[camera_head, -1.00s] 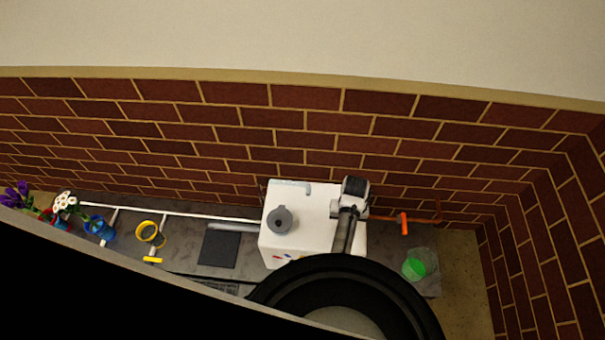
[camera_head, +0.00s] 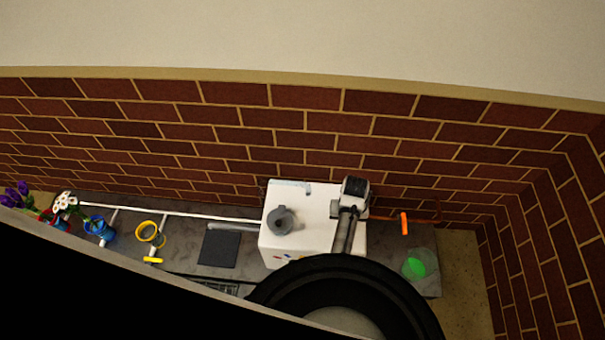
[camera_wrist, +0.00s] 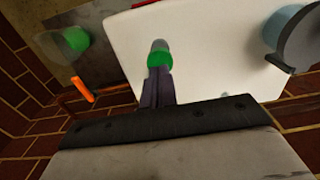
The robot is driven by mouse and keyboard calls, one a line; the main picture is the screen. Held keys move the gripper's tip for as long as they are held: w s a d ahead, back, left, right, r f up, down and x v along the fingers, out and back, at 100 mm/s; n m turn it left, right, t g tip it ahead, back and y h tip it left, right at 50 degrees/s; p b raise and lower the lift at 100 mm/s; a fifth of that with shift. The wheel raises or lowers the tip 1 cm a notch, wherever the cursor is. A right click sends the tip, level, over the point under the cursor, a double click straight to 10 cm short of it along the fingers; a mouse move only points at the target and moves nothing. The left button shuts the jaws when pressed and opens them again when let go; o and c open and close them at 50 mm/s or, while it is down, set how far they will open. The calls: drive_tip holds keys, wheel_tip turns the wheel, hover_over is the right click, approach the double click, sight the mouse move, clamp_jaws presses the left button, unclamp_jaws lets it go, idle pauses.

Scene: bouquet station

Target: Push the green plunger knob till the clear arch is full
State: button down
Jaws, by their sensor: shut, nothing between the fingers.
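The green plunger knob (camera_wrist: 160,59) shows in the wrist view on the white machine (camera_wrist: 205,40), with a grey rounded part beyond it. My gripper (camera_wrist: 157,74) is shut and empty, its fingertips right at the knob; I cannot tell whether they touch it. In the head view my arm's end (camera_head: 353,190) is over the right part of the white machine (camera_head: 318,200) and hides the knob. A pale, thin tube (camera_head: 290,186) lies along the machine's back top edge; it may be the clear arch, and its fill level is too small to read.
A clear cup with green inside (camera_head: 415,264) stands right of the machine, near an orange-handled pipe (camera_head: 404,223). A grey round part (camera_head: 281,220) sits on the machine's top left. A dark pad (camera_head: 219,248), yellow rings (camera_head: 147,231) and flowers (camera_head: 64,202) are to the left.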

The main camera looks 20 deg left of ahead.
idle(0.4)
drive_tip(key=shift+f+b, duration=1.25)
drive_tip(key=shift+f, duration=0.8)
drive_tip(key=shift+r, duration=0.1)
wheel_tip(320, 180, up, 4)
drive_tip(key=p, duration=0.5)
drive_tip(key=shift+r, duration=0.25)
drive_tip(key=shift+f, duration=0.15)
